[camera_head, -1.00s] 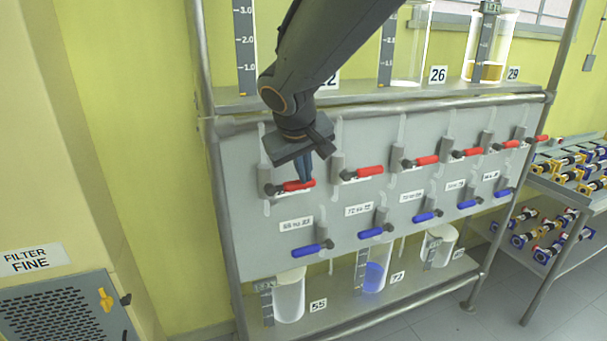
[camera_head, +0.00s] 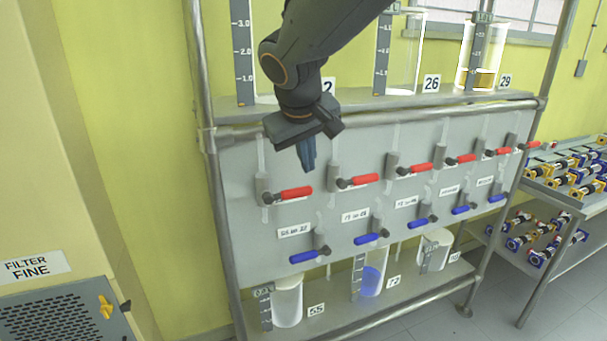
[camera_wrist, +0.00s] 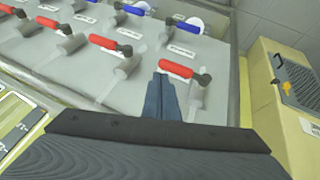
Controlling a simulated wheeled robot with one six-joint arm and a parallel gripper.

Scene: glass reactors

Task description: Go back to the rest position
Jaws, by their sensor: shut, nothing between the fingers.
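My gripper (camera_head: 308,155) is shut and empty, with its blue-grey fingers pointing down in front of the grey valve panel (camera_head: 345,215). In the head view it hangs just above the leftmost red valve handle (camera_head: 296,193), apart from it. In the wrist view the closed fingers (camera_wrist: 161,97) lie in the middle, and a red handle (camera_wrist: 175,69) shows just beyond their tips. My arm bends down from the top of the head view and hides part of the upper shelf.
Red handles, such as this one (camera_head: 365,179), line the panel above blue handles (camera_head: 304,257). Glass vessels (camera_head: 403,55) stand on the upper shelf. A vessel with blue liquid (camera_head: 372,280) stands below. A cabinet (camera_head: 65,310) is at left, a parts rack (camera_head: 570,195) at right.

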